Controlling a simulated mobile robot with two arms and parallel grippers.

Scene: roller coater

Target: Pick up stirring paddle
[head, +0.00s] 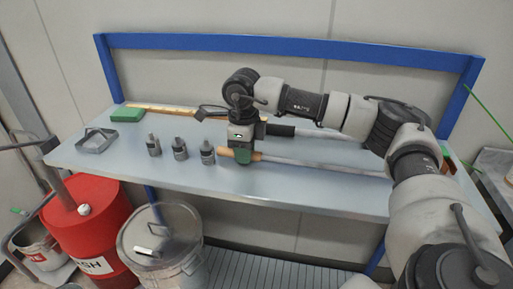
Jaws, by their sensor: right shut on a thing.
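The stirring paddle (320,166) appears to be the long tool with a tan handle and a grey metal shaft. It lies along the front of the blue-framed workbench (330,189), with its shaft running right behind my right arm. My right gripper (243,158) points down and is shut around the tan handle, which shows on both sides of the fingers. The paddle looks at or near bench height; I cannot tell whether it touches. The far right end of the paddle is hidden by my arm. My left gripper is not in view.
A black-handled tool (280,130) lies just behind. Several small grey bottles (180,149) stand to the left, with a metal tray (96,141) and a green block (127,114) beyond. A red drum (88,226) and a lidded metal bin (160,240) stand before the bench.

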